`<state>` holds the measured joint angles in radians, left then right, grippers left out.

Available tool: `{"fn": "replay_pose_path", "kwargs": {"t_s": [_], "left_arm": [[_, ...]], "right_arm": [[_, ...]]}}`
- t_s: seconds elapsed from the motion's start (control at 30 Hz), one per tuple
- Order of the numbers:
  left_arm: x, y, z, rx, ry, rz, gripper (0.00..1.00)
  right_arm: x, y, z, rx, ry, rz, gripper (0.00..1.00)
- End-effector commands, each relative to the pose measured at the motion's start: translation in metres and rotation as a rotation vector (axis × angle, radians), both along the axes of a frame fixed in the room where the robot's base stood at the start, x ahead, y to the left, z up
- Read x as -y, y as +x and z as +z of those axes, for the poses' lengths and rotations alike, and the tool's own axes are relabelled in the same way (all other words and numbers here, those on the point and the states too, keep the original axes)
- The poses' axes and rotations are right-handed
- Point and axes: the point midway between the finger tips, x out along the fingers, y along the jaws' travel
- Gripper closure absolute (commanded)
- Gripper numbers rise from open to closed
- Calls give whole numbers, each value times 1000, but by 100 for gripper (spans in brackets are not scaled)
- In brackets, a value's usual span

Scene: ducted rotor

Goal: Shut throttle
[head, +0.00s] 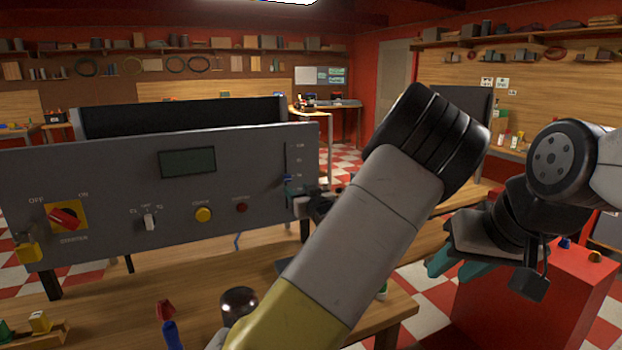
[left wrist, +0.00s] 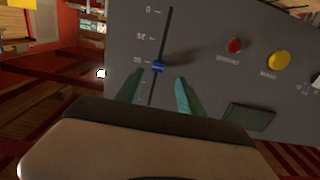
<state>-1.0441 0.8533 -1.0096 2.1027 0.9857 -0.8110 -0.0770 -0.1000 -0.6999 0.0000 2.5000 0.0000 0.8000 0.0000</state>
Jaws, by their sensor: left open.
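The throttle is a slider with a blue knob (head: 288,181) in a vertical slot at the right end of the grey control panel (head: 110,165). The left wrist view shows the blue knob (left wrist: 158,66) close to the 50 mark, with 0 at the top of that picture. My left gripper (left wrist: 158,90) is open, its two teal fingers on either side of the slot just short of the knob; I cannot tell whether they touch it. In the head view it is small and partly hidden beside the panel's right edge. My right gripper (head: 450,274) is open and empty, far from the panel.
The panel also has a red rotary switch (head: 65,217), a toggle (head: 149,220), a yellow button (head: 203,214), a red button (head: 242,208) and a display (head: 188,162). Small items lie on the wooden bench (head: 110,300). A red cabinet (head: 540,310) stands below my right gripper.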

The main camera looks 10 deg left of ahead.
Motion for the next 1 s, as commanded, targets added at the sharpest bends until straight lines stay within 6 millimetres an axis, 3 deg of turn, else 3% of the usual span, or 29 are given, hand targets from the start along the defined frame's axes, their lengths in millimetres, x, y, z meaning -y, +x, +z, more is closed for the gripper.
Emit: {"fn": "replay_pose_path", "kwargs": {"t_s": [0.17, 0.6, 0.93, 1.0], "left_arm": [[-6, 10, 6, 23, 24, 7, 55], [-40, 61, 5, 19, 21, 5, 55], [-43, 65, 5, 19, 20, 4, 55], [-42, 65, 5, 18, 20, 4, 64]], "right_arm": [[0, 0, 0, 0, 0, 0, 64], [0, 0, 0, 0, 0, 0, 64], [0, 0, 0, 0, 0, 0, 64], [0, 0, 0, 0, 0, 0, 64]]}}
